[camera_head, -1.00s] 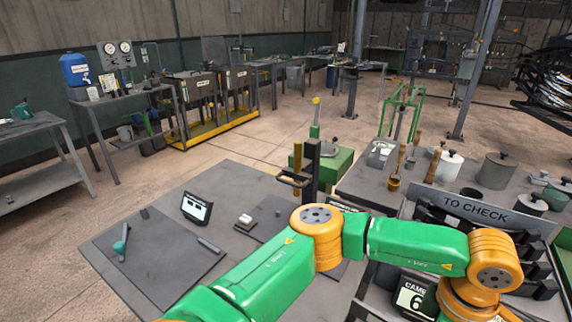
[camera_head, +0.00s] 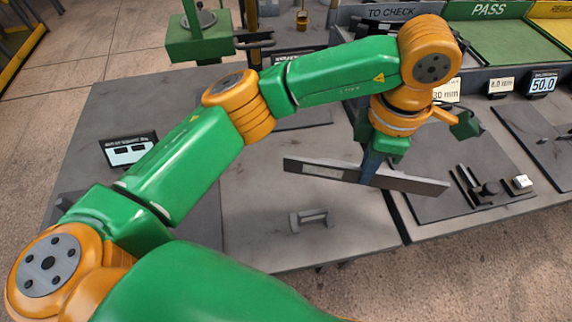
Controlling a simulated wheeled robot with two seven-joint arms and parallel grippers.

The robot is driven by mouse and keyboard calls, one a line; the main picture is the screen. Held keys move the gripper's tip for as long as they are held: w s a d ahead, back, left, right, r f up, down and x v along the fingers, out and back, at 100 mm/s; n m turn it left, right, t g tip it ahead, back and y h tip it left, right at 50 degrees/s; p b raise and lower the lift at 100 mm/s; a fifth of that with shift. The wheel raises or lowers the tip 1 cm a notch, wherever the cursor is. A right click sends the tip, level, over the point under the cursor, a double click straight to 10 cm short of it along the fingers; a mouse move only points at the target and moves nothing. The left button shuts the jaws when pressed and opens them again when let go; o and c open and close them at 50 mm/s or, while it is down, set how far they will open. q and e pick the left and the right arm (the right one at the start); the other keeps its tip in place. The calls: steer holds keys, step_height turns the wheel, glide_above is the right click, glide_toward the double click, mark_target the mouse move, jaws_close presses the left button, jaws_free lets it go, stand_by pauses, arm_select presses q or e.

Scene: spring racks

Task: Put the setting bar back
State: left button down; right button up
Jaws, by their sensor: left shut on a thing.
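My left gripper (camera_head: 371,166) is shut on a long flat grey bar, which I take to be the setting bar (camera_head: 415,182). The bar has a pale label near its left end and is held about level, tilted slightly down to the right in the picture. It appears to be above the bench (camera_head: 265,225), but the exact gap is hard to tell. My arm and wrist cover part of the bench behind it. My right gripper is not in view.
A small grey bracket (camera_head: 311,219) sits on the bench below the bar. A dark mat (camera_head: 440,205) with small parts lies right, near a 50.0 display (camera_head: 543,84). A small screen (camera_head: 129,149) stands left. A green PASS tray (camera_head: 490,35) is at the back.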

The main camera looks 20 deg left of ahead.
arm_select(q)
steer(key=a+f+p, duration=0.1)
steer(key=a, duration=0.1)
steer(key=w+a, duration=0.1)
steer(key=a, duration=0.1)
steer(key=a+f+p, duration=0.1)
steer(key=a, duration=0.1)
steer(key=shift+w+a+f+p, duration=0.3)
steer(key=shift+w+f+p, duration=0.05)
steer(key=a+f, duration=0.2)
steer(key=a+f+p, duration=0.1)
steer(key=a+f, duration=0.2)
steer(key=shift+w+f, duration=0.15)
steer(key=shift+f, duration=0.2)
step_height(320, 180, down, 4)
steer(key=shift+w+a+r+p, duration=0.15)
steer(key=shift+r+p, duration=0.1)
steer(key=shift+p, duration=1)
steer(key=shift+f+b, duration=0.3)
steer(key=shift+f, duration=0.05)
steer(key=c, duration=1.2)
jaws_free()
steer(key=shift+o, duration=1.2)
steer(key=shift+r, duration=0.1)
